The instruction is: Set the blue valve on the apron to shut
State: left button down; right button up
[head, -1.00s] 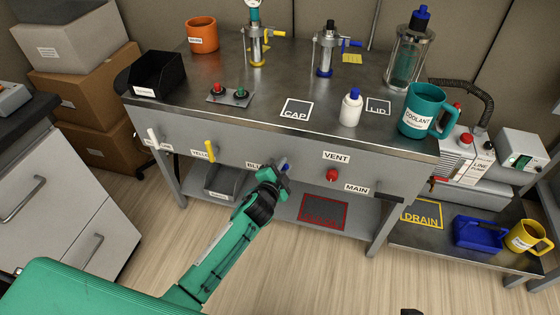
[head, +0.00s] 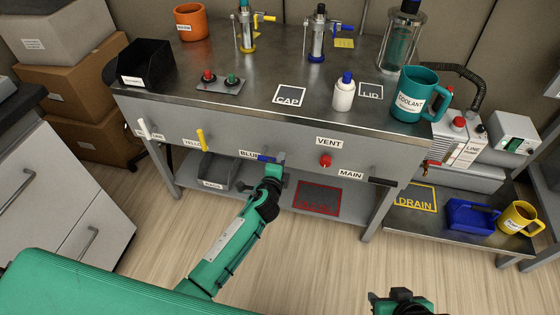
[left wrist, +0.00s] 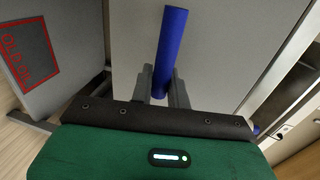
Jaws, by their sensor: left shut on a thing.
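The apron (head: 222,142) is the grey front face below the bench top. The blue valve's handle (head: 262,157) is on it beside the BLUE label and lies near level in the head view. My left gripper (head: 279,160) is at the handle's right part. In the left wrist view the blue handle (left wrist: 169,48) stands between the two fingers of my left gripper (left wrist: 161,88), which are shut on it. The valve's pivot is hidden. My right gripper (head: 400,300) is low at the bottom edge, away from the bench, its fingers unclear.
A white lever (head: 145,128) and a yellow lever (head: 201,140) are to the left on the apron. A red knob (head: 326,160) is close on the right, under the VENT label. A grey bin (head: 215,172) is on the shelf below. The floor before the bench is clear.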

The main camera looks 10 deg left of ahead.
pick_arm(q)
jog(key=shift+f, duration=0.1)
pick_arm(e)
jog(key=shift+f, duration=0.1)
pick_arm(q)
jog(key=c, duration=1.4)
grip_release()
